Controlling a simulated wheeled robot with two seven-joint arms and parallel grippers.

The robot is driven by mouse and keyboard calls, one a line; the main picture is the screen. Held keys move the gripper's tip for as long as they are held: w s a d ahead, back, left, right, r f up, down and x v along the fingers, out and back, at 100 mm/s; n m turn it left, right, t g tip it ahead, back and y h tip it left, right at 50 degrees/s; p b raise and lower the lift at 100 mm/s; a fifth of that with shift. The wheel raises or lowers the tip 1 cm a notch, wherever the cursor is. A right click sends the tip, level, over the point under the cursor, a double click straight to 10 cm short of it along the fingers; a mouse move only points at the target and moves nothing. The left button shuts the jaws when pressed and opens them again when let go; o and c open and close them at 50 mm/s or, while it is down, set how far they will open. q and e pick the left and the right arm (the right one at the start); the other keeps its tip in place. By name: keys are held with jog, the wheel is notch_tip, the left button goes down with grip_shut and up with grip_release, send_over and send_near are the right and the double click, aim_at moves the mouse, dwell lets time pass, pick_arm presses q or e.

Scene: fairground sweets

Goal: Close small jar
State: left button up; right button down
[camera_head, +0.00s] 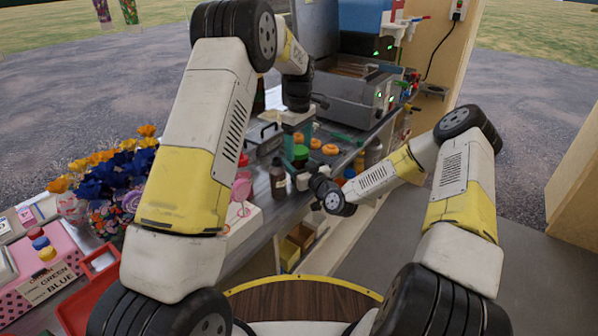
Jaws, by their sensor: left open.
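A small dark container with a green top (301,153) stands on the counter among orange rings; it may be the small jar, but it is too small to tell whether a lid is on it. My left gripper (298,119) is open and points down above and behind the green top, apart from it. The tips are hard to make out. My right gripper (317,178) is a dark shape at the counter's front edge, near a brown bottle (278,178); its fingers are not clear.
Orange rings (330,149) lie right of the green top. A metal fryer (355,95) stands behind. Open floor (400,235) lies right of the counter.

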pick_arm(q)
jog(key=c, duration=1.5)
jog(key=m, duration=1.4)
jog(key=shift+m, duration=0.3)
jog(key=m, duration=0.3)
jog(key=shift+m, duration=0.4)
jog(key=o, duration=1.6)
jog(key=shift+c, duration=0.2)
